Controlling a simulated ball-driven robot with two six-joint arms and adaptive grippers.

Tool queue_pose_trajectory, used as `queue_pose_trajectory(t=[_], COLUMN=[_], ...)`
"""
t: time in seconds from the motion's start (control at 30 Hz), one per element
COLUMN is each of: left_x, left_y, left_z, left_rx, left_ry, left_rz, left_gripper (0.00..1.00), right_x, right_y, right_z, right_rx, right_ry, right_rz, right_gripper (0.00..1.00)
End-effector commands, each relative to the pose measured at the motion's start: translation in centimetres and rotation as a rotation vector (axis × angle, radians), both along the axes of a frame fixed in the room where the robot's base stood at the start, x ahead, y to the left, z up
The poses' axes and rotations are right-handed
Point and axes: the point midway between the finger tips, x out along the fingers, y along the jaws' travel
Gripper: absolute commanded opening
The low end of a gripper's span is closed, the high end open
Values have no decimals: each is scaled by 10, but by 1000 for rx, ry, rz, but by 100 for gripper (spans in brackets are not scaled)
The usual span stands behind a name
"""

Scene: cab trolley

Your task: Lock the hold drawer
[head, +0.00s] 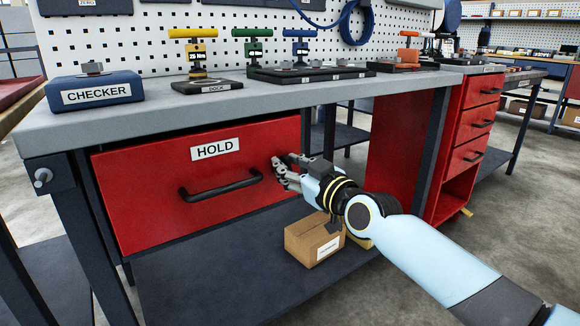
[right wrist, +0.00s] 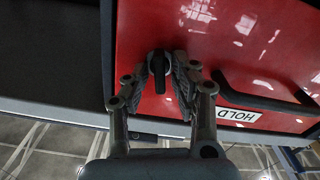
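The red hold drawer (head: 135,215) is under the workbench top, with a white HOLD label (head: 215,148) and a black bar handle (head: 222,187). Its front looks flush with the bench. My right gripper (head: 280,168) is at the drawer front, right of the handle. In the right wrist view, a dark lock knob (right wrist: 158,72) stands on the red front between the two fingertips of my right gripper (right wrist: 160,78). The fingers look closed on it, one on each side. The knob is upright in that view; the gripper hides it in the head view. My left gripper is not in view.
A blue CHECKER box (head: 95,92), a dock plate (head: 207,86) and coloured T-handled tools stand on the bench top (head: 160,113). A cardboard box (head: 312,240) sits on the lower shelf below my right gripper. A red drawer cabinet (head: 468,130) stands at right.

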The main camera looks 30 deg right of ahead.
Motion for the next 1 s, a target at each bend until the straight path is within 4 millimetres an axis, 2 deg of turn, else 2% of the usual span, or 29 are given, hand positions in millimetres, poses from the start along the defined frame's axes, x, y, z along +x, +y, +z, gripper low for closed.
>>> queue_pose_trajectory(t=[0.03, 0.17, 0.4, 0.57, 0.7, 0.97, 1.0], left_x=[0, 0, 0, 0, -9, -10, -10], left_y=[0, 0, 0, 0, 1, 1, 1], left_z=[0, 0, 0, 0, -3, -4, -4], left_rx=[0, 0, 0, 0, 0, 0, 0], left_ry=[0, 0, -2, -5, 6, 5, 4], left_rz=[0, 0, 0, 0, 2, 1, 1], left_gripper=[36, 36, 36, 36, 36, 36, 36], right_x=[0, 0, 0, 0, 0, 0, 0], right_y=[0, 0, 0, -1, -1, -1, -1], right_z=[0, 0, 0, 0, 0, -1, -1], right_rx=[0, 0, 13, 167, 271, 282, 282], right_ry=[0, 0, 1, 15, 24, 25, 25], right_rz=[0, 0, 0, 0, 0, 0, 0], right_gripper=[17, 0, 0, 0, 0, 0, 15])
